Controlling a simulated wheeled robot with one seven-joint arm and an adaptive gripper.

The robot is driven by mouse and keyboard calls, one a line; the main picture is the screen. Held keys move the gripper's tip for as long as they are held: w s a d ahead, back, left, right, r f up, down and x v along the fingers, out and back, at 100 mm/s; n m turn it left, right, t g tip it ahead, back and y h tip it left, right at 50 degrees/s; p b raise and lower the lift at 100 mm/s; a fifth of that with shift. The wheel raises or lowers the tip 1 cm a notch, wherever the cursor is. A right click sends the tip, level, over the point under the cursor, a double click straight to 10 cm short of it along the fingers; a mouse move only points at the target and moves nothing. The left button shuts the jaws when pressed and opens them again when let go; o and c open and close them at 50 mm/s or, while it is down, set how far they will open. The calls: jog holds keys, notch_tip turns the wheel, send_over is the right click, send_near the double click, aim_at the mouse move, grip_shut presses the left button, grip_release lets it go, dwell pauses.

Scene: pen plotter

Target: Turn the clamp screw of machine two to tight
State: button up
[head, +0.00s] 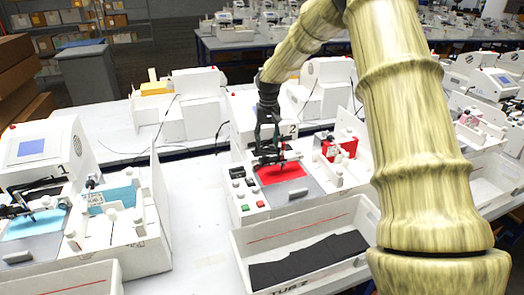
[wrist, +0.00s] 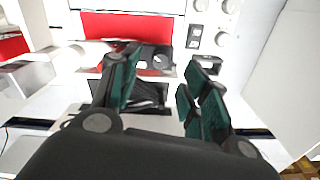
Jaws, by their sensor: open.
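Machine two (head: 292,130), a white pen plotter marked "2", stands in the middle of the head view with a red sheet (head: 285,172) on its bed. My gripper (head: 267,152) is over the rear of this bed, close to the dark pen carriage. In the wrist view, my gripper (wrist: 162,100) is open, its teal-padded fingers apart with nothing held between them. The black carriage (wrist: 148,58) lies just beyond the fingertips, in front of the red sheet (wrist: 130,26). A small round part on it may be the clamp screw; its setting cannot be told.
Machine one (head: 50,150) stands at the left with a blue sheet. A white bin (head: 300,222) with dark contents is in front of machine two. Buttons (head: 245,207) and white knobs flank the bed. Bare table (head: 195,200) lies between the machines.

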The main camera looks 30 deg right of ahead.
aim_at(266, 155)
jog(key=f, duration=0.2)
jog(key=w+f+p, duration=0.1)
jog(key=f, duration=0.1)
jog(key=w+f+p, duration=0.1)
jog(key=f, duration=0.2)
jog(key=shift+w+f, duration=0.1)
jog(key=shift+s, duration=0.35)
jog(key=shift+s+d+r, duration=0.15)
jog(key=shift+s+r, duration=0.5)
jog(key=shift+s, duration=0.35)
jog(key=shift+c, duration=0.5)
jog(key=shift+w+f, duration=0.25)
jog(key=c, duration=0.4)
jog(key=shift+w+f, duration=0.35)
jog(key=shift+w, duration=0.1)
jog(key=c, duration=0.3)
jog(key=shift+w, duration=0.1)
grip_shut()
